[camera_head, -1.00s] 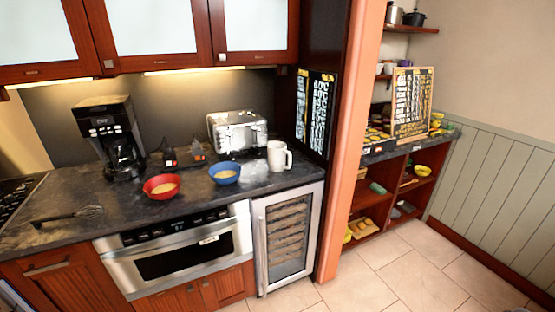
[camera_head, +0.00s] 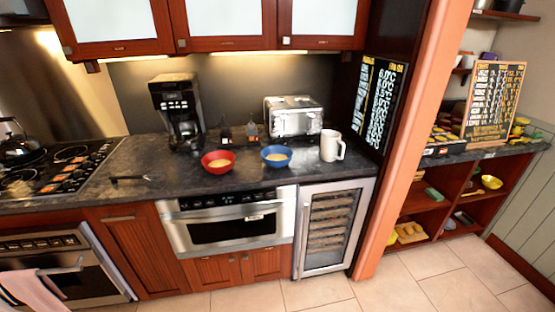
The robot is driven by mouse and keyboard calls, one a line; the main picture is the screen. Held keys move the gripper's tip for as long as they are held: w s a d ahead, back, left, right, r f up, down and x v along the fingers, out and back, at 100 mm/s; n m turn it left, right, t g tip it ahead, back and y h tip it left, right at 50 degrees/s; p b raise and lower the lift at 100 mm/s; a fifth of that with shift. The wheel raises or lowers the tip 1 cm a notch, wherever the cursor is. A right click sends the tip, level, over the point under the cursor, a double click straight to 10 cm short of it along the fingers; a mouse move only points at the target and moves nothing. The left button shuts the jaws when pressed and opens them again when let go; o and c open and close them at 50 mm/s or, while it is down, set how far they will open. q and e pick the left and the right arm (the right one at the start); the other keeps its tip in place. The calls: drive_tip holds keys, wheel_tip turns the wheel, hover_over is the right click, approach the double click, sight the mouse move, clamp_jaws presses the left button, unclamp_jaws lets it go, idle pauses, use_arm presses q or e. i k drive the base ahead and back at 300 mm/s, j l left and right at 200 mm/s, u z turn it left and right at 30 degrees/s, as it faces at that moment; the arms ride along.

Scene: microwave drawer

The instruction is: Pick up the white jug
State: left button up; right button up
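The white jug (camera_head: 330,146) stands upright on the dark countertop, near its right end and above the wine cooler. Its handle points to the right. It is right of the blue bowl and in front and to the right of the toaster. Neither of my grippers shows in the head view.
On the dark counter (camera_head: 75,200) are a red bowl (camera_head: 217,169), a blue bowl (camera_head: 277,163), a coffee maker (camera_head: 178,115), a toaster (camera_head: 294,118) and a whisk (camera_head: 130,179). A stove (camera_head: 62,165) is at left. An orange post (camera_head: 425,130) borders the counter's right. Tiled floor is clear.

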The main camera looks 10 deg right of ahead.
sight(331, 142)
drive_tip(key=i+j+z, duration=0.3)
drive_tip(key=i+j, duration=0.15)
drive_tip(key=j, duration=0.2)
drive_tip(key=i+j+z, duration=0.15)
drive_tip(key=j, duration=0.2)
drive_tip(key=i, duration=0.05)
